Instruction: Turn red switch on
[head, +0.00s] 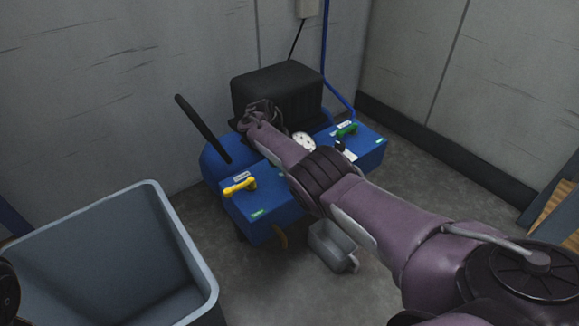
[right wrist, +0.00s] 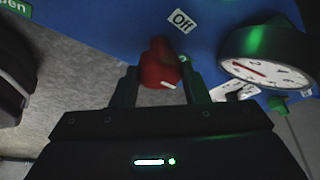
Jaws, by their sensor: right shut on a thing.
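A red switch (right wrist: 158,60) sits on the blue machine (head: 236,210); in the right wrist view an "Off" label (right wrist: 182,20) is beside it. My right gripper (right wrist: 160,85) is shut on the red switch, with one finger on each side of it. In the head view my right arm reaches across the machine, and the right gripper (head: 260,113) is at its back left, in front of the black box. The red switch is hidden in the head view. My left gripper does not show.
A round gauge (right wrist: 268,60) stands close to the right gripper. A large grey bin (head: 176,225) stands at the left, a small grey container (head: 333,245) in front.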

